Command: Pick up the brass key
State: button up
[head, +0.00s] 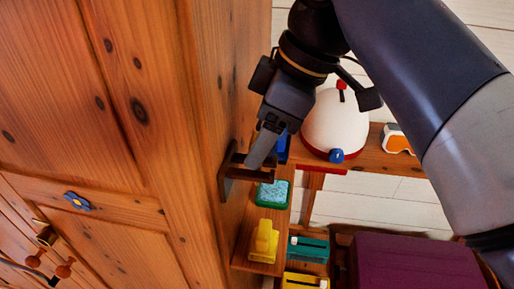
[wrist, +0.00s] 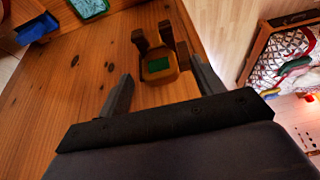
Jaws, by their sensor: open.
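No brass key can be made out for certain. In the wrist view a small brass-brown piece with a green square (wrist: 157,68) sits between my finger tips, near dark wooden prongs (wrist: 166,36); I cannot tell whether it is the key. In the head view a wooden bracket (head: 230,172) sticks out from the cabinet side. My gripper (head: 262,162) is beside this bracket and partly covers it. In the wrist view my gripper (wrist: 160,80) has its fingers spread, one on each side of the brass-brown piece, with nothing clamped.
The wooden cabinet (head: 145,130) fills the left. A teal sponge-like block (head: 272,194) and a yellow object (head: 263,241) are on the narrow shelf below my gripper. Pale floor (head: 385,200) is open at right.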

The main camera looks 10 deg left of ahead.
jog(key=shift+x, duration=1.3)
jog(key=shift+s, duration=0.1)
jog(key=c, duration=1.1)
